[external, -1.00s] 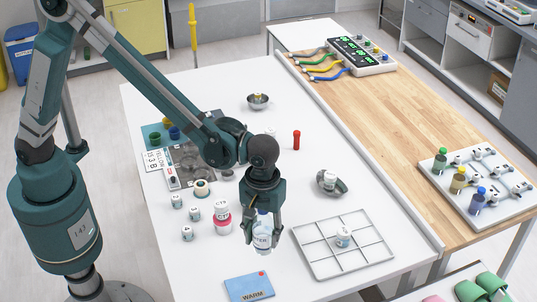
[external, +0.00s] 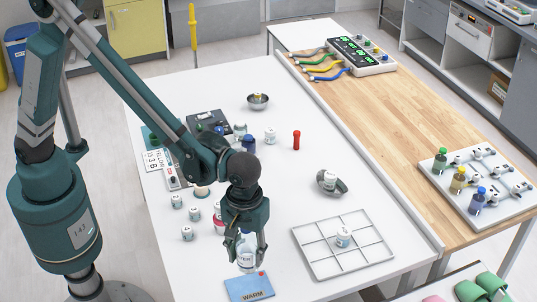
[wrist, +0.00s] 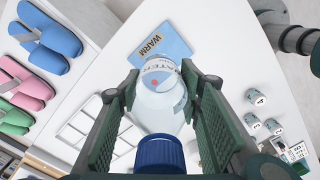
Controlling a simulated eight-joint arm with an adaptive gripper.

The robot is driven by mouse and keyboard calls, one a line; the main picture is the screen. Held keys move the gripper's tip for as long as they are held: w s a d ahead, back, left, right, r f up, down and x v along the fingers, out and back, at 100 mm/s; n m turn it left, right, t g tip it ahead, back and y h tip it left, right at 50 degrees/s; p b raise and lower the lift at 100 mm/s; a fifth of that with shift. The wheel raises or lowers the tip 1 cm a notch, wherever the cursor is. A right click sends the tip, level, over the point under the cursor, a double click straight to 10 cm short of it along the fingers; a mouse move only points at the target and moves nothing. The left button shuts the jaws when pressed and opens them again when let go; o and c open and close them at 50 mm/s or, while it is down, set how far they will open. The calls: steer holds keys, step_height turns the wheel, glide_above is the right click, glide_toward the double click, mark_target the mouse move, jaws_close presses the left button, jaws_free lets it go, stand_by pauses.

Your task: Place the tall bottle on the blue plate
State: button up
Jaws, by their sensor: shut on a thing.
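The tall bottle (wrist: 160,105) is clear with a white label and a blue cap, and my gripper (external: 245,250) is shut on it. In the wrist view the bottle stands between the two green finger pads of my gripper (wrist: 162,110). The blue plate (external: 250,287), marked WARM, lies flat near the table's front edge. The bottle's lower end appears at the plate's upper edge in the external view; I cannot tell whether it touches. In the wrist view the plate (wrist: 165,42) shows just beyond the bottle's base.
A white divided tray (external: 310,262) with a small jar (external: 343,237) lies to the right. Several small labelled jars (external: 187,233) stand to the left, and a larger jar is partly hidden behind my gripper.

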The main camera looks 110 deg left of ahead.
mark_target(247, 247)
steer(key=shift+f, duration=2.95)
steer(key=shift+f, duration=1.9)
steer(key=shift+f+b, duration=0.15)
steer(key=shift+b, duration=0.25)
steer(key=o, duration=1)
steer(key=shift+r, duration=0.25)
steer(key=shift+r+p, duration=0.5)
steer(key=shift+r, duration=5.45)
